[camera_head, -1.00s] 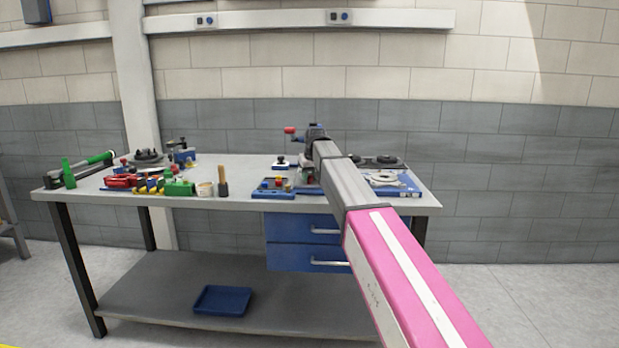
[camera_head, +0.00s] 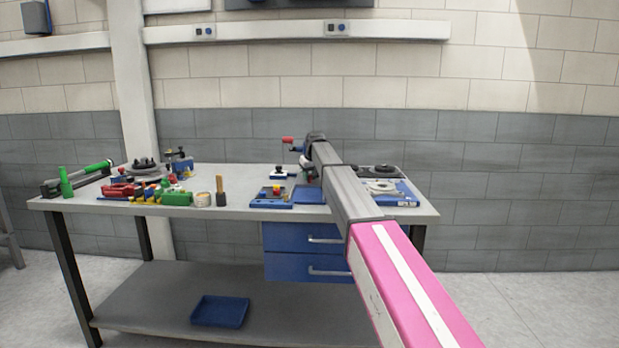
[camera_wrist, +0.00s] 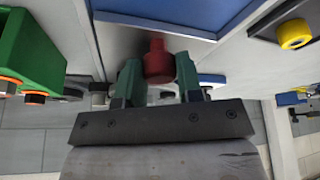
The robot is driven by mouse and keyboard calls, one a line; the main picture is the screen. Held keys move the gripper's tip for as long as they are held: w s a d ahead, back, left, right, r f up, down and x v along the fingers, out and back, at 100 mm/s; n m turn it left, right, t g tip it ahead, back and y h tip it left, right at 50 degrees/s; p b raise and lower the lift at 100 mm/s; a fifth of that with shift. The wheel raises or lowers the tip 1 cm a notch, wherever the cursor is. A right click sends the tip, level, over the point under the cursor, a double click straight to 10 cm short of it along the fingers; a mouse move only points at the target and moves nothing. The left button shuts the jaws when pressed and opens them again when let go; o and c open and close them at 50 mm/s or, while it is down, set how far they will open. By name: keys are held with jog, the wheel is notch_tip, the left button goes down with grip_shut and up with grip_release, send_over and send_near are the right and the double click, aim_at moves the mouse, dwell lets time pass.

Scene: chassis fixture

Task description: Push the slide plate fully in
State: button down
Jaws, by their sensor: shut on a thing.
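In the wrist view my gripper (camera_wrist: 158,72) has its two green fingers on either side of a red knob (camera_wrist: 156,56) and is shut on it. A blue plate-like part (camera_wrist: 150,25) with a pale edge lies just beyond the knob. I cannot tell whether it is the slide plate or whether the knob is fixed to it. In the head view my arm reaches over the right half of the workbench. A red-ended part (camera_head: 288,140) shows beside the dark wrist end.
The grey workbench (camera_head: 235,211) carries a blue fixture block (camera_head: 270,203), a small blue tray (camera_head: 308,195), a blue box (camera_head: 400,199) and green clamps (camera_head: 178,198). Blue drawers (camera_head: 295,238) hang below. In the wrist view a green block (camera_wrist: 30,52) and a yellow-ended part (camera_wrist: 294,34) flank the gripper.

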jog(key=shift+w, duration=0.3)
jog(key=c, duration=0.8)
grip_release()
jog(key=shift+r, duration=0.1)
jog(key=v, duration=1)
jog(key=shift+s+d+r, duration=0.1)
jog(key=shift+s+r, duration=0.1)
jog(key=shift+r, duration=0.1)
